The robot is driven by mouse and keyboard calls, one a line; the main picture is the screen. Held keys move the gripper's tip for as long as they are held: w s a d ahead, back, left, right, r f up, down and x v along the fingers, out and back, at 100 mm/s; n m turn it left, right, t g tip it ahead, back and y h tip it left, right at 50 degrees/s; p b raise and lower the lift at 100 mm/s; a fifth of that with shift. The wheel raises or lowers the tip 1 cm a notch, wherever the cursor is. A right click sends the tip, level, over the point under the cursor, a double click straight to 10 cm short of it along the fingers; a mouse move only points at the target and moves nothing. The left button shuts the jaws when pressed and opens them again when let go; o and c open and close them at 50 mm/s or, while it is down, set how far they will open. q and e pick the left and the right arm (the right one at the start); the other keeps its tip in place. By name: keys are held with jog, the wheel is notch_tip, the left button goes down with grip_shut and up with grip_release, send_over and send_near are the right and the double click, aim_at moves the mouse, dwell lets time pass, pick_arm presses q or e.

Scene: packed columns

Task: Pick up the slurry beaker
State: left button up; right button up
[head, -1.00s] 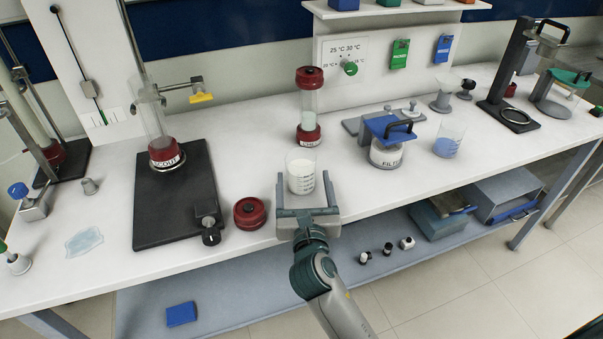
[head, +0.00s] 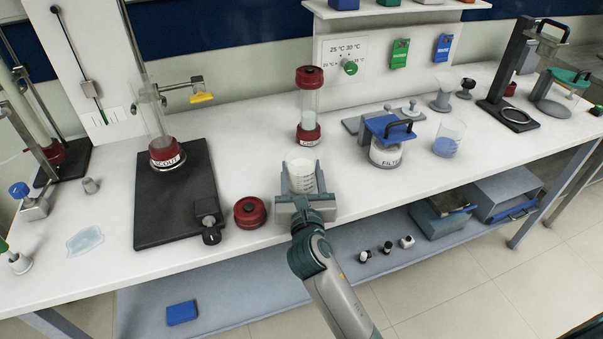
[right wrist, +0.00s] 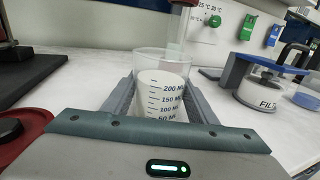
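The slurry beaker (head: 302,176) is a clear glass beaker with white contents and volume marks. It stands upright near the front edge of the white bench, and fills the middle of the right wrist view (right wrist: 162,98). My right gripper (head: 303,178) reaches in from the front with one finger on each side of the beaker. The fingers lie close against the glass and look shut on it; the exact contact is partly hidden. The beaker appears still at bench level. My left gripper is not in view.
A red round cap (head: 249,213) lies just left of the gripper. A red-capped column (head: 309,107) stands behind the beaker. A filter pot (head: 386,154) and a blue-filled beaker (head: 448,139) stand to the right. A black stand base (head: 175,205) is at left.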

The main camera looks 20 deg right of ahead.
jog(key=shift+c, duration=1)
jog(key=shift+r, duration=0.1)
